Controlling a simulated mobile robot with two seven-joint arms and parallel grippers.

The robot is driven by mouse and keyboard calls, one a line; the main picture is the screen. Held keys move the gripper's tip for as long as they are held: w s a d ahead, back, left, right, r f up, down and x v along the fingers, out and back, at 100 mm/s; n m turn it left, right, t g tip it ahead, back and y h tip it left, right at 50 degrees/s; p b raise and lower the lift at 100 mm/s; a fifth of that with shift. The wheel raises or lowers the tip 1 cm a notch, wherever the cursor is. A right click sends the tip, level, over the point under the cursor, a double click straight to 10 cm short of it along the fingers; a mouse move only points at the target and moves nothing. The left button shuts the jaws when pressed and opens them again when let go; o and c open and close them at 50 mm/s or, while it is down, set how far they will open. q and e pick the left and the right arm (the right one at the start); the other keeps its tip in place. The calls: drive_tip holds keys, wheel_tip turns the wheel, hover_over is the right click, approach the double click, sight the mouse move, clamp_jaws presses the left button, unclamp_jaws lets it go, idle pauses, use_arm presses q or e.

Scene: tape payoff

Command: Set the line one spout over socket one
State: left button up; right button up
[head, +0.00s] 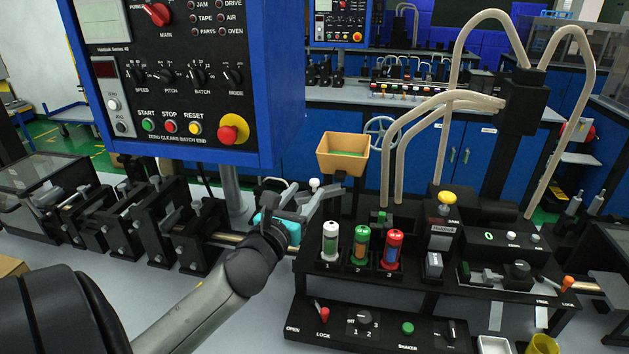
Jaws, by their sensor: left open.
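Three upright canisters stand in a black rack (342,282): white-capped (330,241) above number 1, green-capped (361,245) above 2, red-capped (394,250) above 3. I cannot make out a separately marked socket one. Several beige hoses (452,99) curve from a black block (523,103) down behind the rack; no label shows which is line one, and their lower ends are partly hidden. My left gripper (313,197) is open left of the rack, above its back-left corner. A white knob (314,184) shows close to its fingertips; I cannot tell whether they touch. My right gripper is out of view.
A blue control panel (262,104) hangs above my left arm. Black feeder units (140,226) line the bench at left. A tan hopper (342,153) stands behind the rack. Yellow-knobbed equipment (446,203) stands right of the canisters; a switch panel (380,328) lies in front.

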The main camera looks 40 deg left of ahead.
sight(313, 183)
use_arm(q)
drive_tip(key=shift+x, duration=2.95)
drive_tip(key=shift+c, duration=0.4)
clamp_jaws()
